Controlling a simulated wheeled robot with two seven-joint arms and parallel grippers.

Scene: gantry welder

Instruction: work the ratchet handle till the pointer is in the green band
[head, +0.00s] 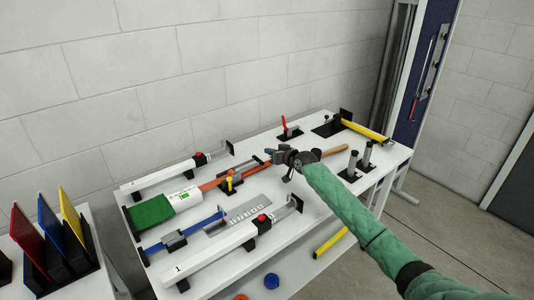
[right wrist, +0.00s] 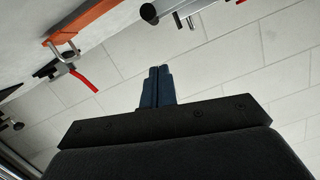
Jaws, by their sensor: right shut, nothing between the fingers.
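My right gripper (head: 283,160) reaches over the middle of the table, and its arm in a green sleeve comes in from the lower right. In the right wrist view its fingers (right wrist: 158,72) are together and empty. A tan handle (head: 334,150), perhaps the ratchet handle, lies just right of the gripper, its near end hidden behind it. An orange bar (head: 240,172) runs from the gripper to a white housing (head: 182,198) with a small green-marked label. The pointer is too small to make out. My left gripper is not in view.
The white table (head: 300,225) also bears a red lever (head: 284,124), a yellow post (head: 229,184), two white rails with red buttons, dark upright pegs (head: 366,154) and a yellow bar (head: 364,131). Coloured panels (head: 48,235) stand at the left.

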